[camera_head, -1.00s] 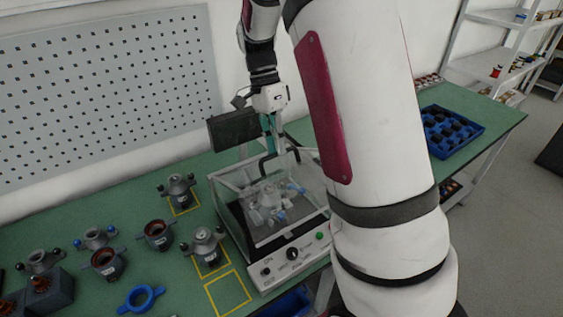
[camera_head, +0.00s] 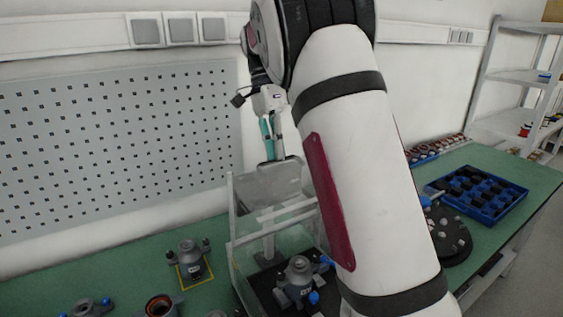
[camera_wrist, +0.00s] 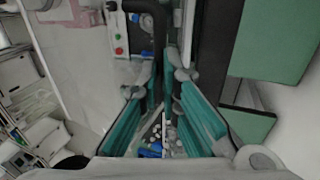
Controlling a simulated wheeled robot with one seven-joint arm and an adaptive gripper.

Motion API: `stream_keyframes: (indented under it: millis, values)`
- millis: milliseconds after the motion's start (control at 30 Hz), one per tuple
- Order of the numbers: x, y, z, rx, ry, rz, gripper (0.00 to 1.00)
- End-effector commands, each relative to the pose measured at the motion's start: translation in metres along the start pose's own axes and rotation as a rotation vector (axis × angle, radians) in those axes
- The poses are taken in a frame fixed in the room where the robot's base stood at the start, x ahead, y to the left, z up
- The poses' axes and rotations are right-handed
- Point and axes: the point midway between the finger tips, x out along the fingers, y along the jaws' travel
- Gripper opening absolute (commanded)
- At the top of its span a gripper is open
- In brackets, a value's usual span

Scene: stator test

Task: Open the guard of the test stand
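The guard (camera_head: 247,222) is a clear box-like cover on the test stand in the head view. It looks raised and steeply tilted, its upper edge near the wall. My gripper (camera_head: 271,155) is at the guard's top edge, its teal fingers pointing down. In the wrist view the black guard handle (camera_wrist: 157,38) runs between the teal fingers (camera_wrist: 163,85), which look closed around it. A grey stator (camera_head: 298,277) with blue parts sits on the dark bed of the stand. My arm hides the stand's right side. The stand's panel with red and green buttons (camera_wrist: 118,40) shows in the wrist view.
A grey stator (camera_head: 190,262) stands in a yellow square left of the stand. More parts are at the lower left edge. A blue tray (camera_head: 478,195) and a dark round fixture (camera_head: 448,235) are to the right. A perforated panel (camera_head: 110,150) covers the wall behind.

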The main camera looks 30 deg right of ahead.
Motion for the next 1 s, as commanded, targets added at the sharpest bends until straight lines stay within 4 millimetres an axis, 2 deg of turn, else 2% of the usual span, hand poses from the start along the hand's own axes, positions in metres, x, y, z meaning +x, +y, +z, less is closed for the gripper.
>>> stream_keyframes:
  millis: [33, 400, 933, 1000]
  values:
    - [0.023, -0.019, 0.003, -0.008, -0.006, 0.046, 0.0]
    - [0.018, -0.037, 0.004, -0.011, -0.007, 0.151, 0.0]
    - [0.017, -0.038, 0.004, -0.012, -0.008, 0.167, 0.0]
    - [0.017, -0.038, 0.004, -0.012, -0.008, 0.167, 0.2]
